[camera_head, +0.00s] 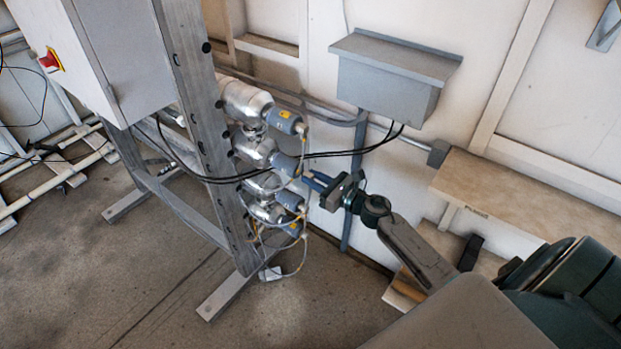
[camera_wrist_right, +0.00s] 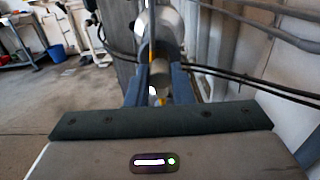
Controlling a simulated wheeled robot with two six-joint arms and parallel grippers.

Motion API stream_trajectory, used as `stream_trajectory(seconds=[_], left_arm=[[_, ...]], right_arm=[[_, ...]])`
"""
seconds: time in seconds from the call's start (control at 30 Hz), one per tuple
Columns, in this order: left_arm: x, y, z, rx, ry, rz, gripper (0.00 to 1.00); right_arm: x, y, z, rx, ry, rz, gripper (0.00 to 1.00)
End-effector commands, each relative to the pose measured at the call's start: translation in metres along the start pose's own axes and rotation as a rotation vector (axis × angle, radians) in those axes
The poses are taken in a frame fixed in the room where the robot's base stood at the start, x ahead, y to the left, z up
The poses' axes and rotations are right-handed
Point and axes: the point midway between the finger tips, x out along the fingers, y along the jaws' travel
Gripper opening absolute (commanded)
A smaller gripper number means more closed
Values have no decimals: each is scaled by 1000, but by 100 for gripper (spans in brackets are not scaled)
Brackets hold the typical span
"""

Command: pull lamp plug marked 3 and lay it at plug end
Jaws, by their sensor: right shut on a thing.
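Several silver reactor tubes are stacked on a grey steel frame, each ending in a grey-blue lamp plug with a thin cable. The top plug (camera_head: 287,122) and a lower plug (camera_head: 291,201) sit on their tube ends. My right gripper (camera_head: 306,179) is at the end of the second tube (camera_head: 256,152), shut on a lamp plug mostly hidden by its fingers. In the right wrist view the fingers (camera_wrist_right: 158,92) close around a small grey end with a yellow cable beside it. Plug numbers are too small to read. My left gripper is not in view.
A pale shelf (camera_head: 520,190) with a small label on its front edge stands along the right wall. A grey wall box (camera_head: 390,82) sends black cables (camera_head: 345,153) across above the gripper. The steel post (camera_head: 205,130) is left of the plugs. Loose cables hang below.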

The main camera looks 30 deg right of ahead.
Motion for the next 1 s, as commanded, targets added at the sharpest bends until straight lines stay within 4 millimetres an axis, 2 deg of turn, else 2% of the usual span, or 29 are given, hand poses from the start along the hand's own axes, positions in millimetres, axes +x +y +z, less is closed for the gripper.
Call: stream_trajectory(seconds=[0.6, 1.0], left_arm=[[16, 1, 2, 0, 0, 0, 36], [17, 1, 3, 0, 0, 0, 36]], right_arm=[[-30, 0, -1, -1, 0, 0, 0], [-33, 0, 1, 0, -1, 0, 0]])
